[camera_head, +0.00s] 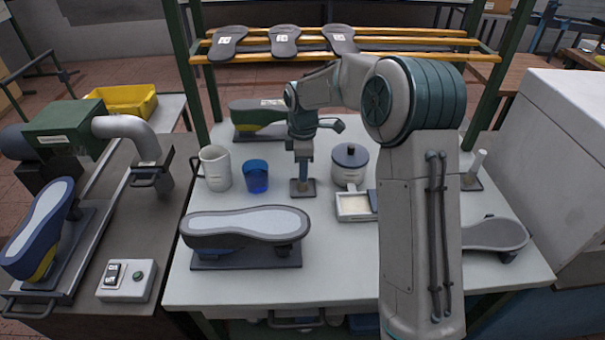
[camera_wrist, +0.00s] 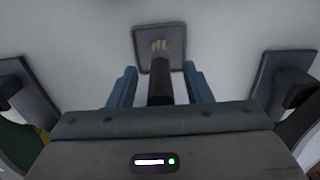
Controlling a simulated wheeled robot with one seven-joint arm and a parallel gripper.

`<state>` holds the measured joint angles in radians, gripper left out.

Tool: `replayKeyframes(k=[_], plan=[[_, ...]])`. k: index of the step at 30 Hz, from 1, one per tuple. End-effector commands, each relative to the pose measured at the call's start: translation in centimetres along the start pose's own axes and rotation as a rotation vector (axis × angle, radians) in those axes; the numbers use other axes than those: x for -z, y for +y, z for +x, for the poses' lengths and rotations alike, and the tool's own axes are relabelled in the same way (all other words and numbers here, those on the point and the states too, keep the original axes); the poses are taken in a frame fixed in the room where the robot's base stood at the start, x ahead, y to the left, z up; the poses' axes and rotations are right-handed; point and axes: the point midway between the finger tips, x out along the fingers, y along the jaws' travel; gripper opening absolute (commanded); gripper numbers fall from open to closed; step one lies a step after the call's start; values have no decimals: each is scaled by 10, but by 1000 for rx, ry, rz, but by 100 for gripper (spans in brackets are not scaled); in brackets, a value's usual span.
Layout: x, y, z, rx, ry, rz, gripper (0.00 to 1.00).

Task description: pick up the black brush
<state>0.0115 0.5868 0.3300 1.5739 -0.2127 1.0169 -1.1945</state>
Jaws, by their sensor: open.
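The black brush (camera_wrist: 160,84) shows in the wrist view with its dark handle toward me and pale bristles at the far end, over a dark square plate (camera_wrist: 141,35). My gripper (camera_wrist: 161,74) is open, its two blue fingers on either side of the handle with a gap on each side. In the head view my gripper (camera_head: 303,158) points down over the same small plate (camera_head: 302,192) in the middle of the table. The brush is mostly hidden there by the gripper; only a tan part shows just above the plate.
A white mug (camera_head: 215,168) and a blue cup (camera_head: 256,176) stand left of the gripper; a lidded pot (camera_head: 350,165) and a shallow tray (camera_head: 354,207) are at its right. A shoe last (camera_head: 246,225) lies in front, another (camera_head: 258,116) behind.

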Motion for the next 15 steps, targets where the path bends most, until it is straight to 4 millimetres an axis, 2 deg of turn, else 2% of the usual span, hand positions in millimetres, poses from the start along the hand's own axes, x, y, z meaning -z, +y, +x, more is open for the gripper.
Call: replayKeyframes(k=[7, 12, 15], plan=[[0, 0, 2, -1, 0, 0, 45], [0, 0, 2, -1, 0, 0, 0], [0, 0, 2, -1, 0, 0, 0]])
